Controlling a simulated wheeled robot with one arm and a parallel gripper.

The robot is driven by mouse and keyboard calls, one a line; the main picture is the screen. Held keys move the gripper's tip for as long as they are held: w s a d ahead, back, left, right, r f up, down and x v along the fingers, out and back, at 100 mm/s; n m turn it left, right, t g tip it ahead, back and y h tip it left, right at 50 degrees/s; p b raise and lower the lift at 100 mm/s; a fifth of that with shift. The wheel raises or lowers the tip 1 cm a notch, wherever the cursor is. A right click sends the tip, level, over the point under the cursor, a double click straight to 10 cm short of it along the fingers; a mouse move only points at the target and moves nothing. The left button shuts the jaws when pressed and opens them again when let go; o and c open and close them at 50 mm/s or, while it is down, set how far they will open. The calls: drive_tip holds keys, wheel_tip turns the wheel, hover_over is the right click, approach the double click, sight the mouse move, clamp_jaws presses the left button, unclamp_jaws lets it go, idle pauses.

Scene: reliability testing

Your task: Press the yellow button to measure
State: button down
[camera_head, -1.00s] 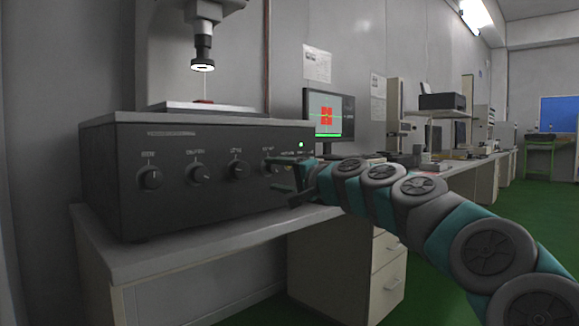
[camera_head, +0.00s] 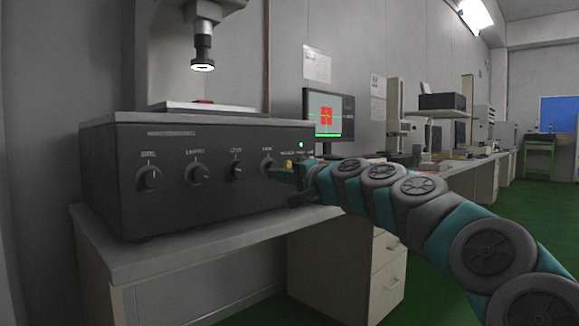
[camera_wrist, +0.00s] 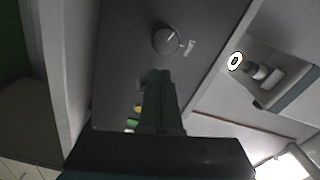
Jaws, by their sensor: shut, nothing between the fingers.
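The yellow button (camera_head: 288,164) is on the right part of the dark control box's front (camera_head: 200,215), right of the knobs. It also shows in the wrist view as a small yellow spot (camera_wrist: 137,109) just left of my fingers. My gripper (camera_head: 274,170) is shut and empty, its tips close in front of the panel beside the button. In the wrist view my closed fingers (camera_wrist: 160,76) point at the panel just below a knob and hide part of it. I cannot tell whether the tips touch the panel.
A row of knobs (camera_head: 150,178) lines the box front. A green light (camera_head: 301,145) glows at its upper right. A lens column (camera_head: 203,50) hangs over the stage on top. A monitor (camera_head: 323,118) stands behind. The bench front edge (camera_head: 200,250) lies below.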

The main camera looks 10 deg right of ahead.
sight(289, 165)
idle(0.8)
drive_tip(key=w+d+m+t+h+p, duration=0.1)
drive_tip(key=w+d+t+h+p, duration=0.3)
drive_tip(key=w+d+h+p, duration=0.5)
drive_tip(key=d+h+p, duration=0.3)
drive_tip(key=d+h, duration=0.1)
drive_tip(key=shift+w+f+p, duration=0.25)
drive_tip(key=shift+p, duration=0.15)
drive_tip(key=shift+w+a+r, duration=0.1)
drive_tip(key=w+a+p, duration=0.5)
drive_tip(key=w, duration=0.2)
